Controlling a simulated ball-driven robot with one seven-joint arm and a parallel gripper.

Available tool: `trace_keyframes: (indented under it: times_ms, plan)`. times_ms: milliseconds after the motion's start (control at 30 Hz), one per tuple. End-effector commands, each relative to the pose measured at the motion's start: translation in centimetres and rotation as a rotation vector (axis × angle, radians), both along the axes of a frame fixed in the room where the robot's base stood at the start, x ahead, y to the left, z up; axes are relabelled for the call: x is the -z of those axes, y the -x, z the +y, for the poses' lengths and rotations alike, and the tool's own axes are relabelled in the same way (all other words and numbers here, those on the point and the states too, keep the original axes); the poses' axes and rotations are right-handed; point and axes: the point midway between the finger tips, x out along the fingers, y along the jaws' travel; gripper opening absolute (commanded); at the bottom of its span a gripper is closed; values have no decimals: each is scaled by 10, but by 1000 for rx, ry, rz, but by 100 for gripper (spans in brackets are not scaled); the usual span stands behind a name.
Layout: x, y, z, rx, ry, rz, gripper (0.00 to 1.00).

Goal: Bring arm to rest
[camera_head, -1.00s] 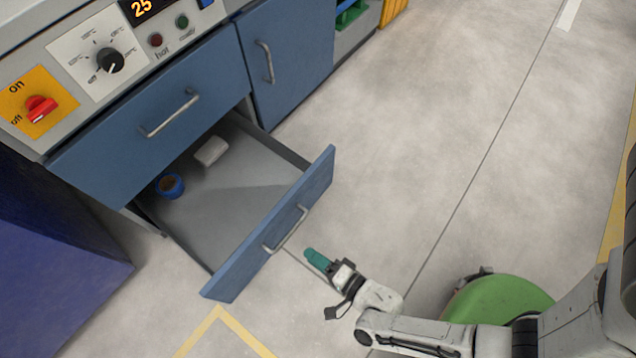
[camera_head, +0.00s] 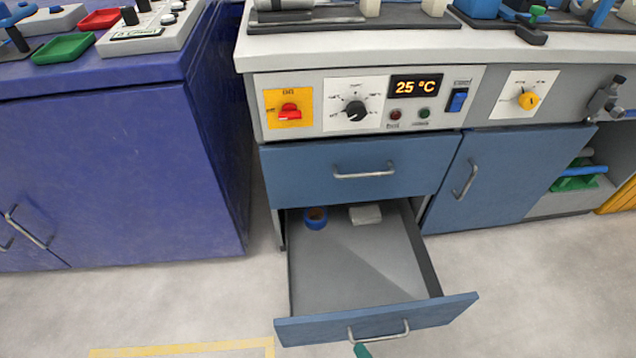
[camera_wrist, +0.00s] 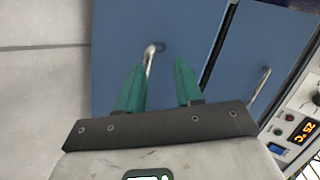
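My gripper (camera_wrist: 159,82) shows in the wrist view as two teal fingers standing apart with nothing held between them. Beyond the fingers is the blue front of the open drawer with its metal handle (camera_wrist: 150,62). The handle lies behind the left finger and the gap; I see no grip on it. In the head view only a teal fingertip (camera_head: 361,351) shows at the bottom edge, just below the handle of the pulled-out lower drawer (camera_head: 440,312). The rest of my arm is out of the head view.
The open drawer holds a blue roll (camera_head: 315,218) and a whitish block (camera_head: 366,214). Above it are a closed drawer (camera_head: 300,170) and a control panel (camera_head: 450,105). A purple cabinet (camera_head: 120,190) stands left. Floor at right (camera_head: 550,290) is clear.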

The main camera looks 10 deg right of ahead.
Motion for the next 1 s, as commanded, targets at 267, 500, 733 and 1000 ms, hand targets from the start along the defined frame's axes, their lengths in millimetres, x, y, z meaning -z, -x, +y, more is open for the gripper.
trace_keyframes:
  times_ms: [267,500,733,1000]
  plan:
    - [-34,-8,-18,-296,329,179,36]
    - [-72,15,-62,-522,595,376,36]
    - [-114,56,-106,-683,758,577,36]
    - [-159,105,-141,-804,836,769,36]
